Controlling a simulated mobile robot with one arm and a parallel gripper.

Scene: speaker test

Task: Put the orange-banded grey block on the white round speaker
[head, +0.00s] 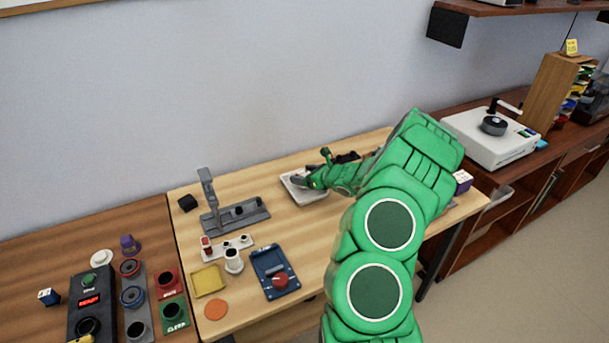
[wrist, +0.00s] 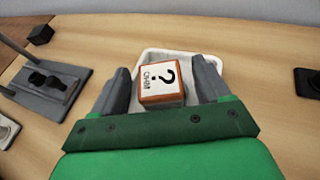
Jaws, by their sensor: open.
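The orange-banded grey block (wrist: 161,84) shows a white face with a question mark and lettering in the wrist view. It is at the white tray (wrist: 148,58), which also shows in the head view (head: 309,197). My gripper (wrist: 160,68) is open, with one dark finger on each side of the block. Small gaps show between fingers and block. In the head view my gripper (head: 304,182) is low over the tray and hides the block. A white round disc (head: 102,257), perhaps the speaker, lies on the darker left table; I cannot tell for sure.
A grey stand with an upright post (head: 232,217) is left of the tray. A blue panel with a red knob (head: 277,277), a yellow square (head: 208,281) and an orange disc (head: 216,310) lie nearer. Several control boxes crowd the left table. A black cube (head: 187,203) stands behind.

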